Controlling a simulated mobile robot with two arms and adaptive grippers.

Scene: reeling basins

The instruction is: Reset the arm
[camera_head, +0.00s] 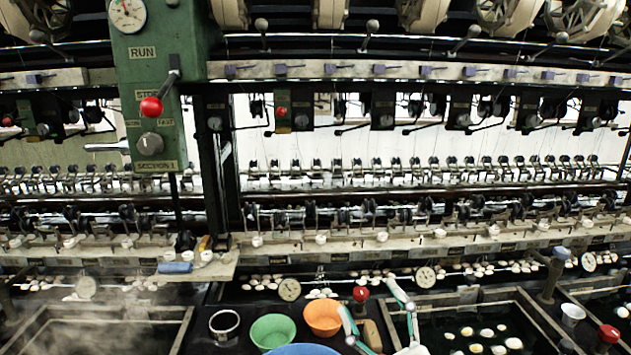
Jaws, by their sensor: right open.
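My right gripper (367,296) shows at the bottom centre-right, with teal and white fingers. Its two fingers are spread apart and pointing away toward the machine. I see nothing held between them. The left finger is close in the picture to an orange bowl (323,317) and a red-topped knob (361,294); whether it touches either I cannot tell. My left gripper is not in view.
A green bowl (273,331), a dark white-rimmed cup (224,325) and a blue bowl (302,350) stand left of the gripper. Basins with floating cocoons (486,333) lie right; a steaming basin (100,332) lies left. A green control box (160,80) hangs upper left.

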